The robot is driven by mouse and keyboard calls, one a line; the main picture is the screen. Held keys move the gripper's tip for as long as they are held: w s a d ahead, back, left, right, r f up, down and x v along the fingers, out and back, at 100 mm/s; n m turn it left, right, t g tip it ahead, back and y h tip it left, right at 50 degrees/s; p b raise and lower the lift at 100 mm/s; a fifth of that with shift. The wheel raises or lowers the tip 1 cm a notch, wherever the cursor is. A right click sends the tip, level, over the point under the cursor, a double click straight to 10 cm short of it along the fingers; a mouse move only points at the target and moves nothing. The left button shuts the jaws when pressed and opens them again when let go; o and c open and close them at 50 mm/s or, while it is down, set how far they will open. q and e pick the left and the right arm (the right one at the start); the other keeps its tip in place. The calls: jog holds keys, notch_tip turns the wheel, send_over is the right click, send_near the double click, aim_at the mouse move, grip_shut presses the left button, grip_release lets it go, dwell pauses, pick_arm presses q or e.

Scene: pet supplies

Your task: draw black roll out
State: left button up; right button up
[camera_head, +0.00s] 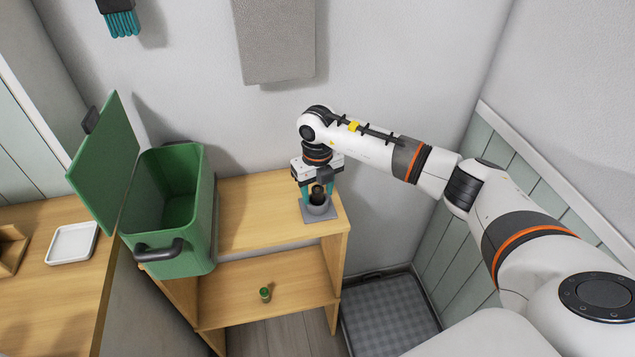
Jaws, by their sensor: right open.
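A small black roll (317,194) stands upright in a round grey holder (319,209) with a square base. The holder is on the right end of the wooden shelf's top. My right gripper (317,190) points down over the holder, with its teal fingers on either side of the black roll. The jaws are open, and I cannot tell whether a finger touches the roll. The lower part of the roll is hidden inside the holder. My left gripper is out of view.
A green bin (190,225) with its lid open stands left on the shelf top (255,205). A small green roll (265,294) stands on the lower shelf. A white tray (72,243) lies on the left table. A grey tray (390,315) is on the floor at right.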

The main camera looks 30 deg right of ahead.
aim_at(317, 188)
jog(key=c, duration=1.1)
jog(key=shift+r+p, duration=2)
jog(key=shift+r, duration=1)
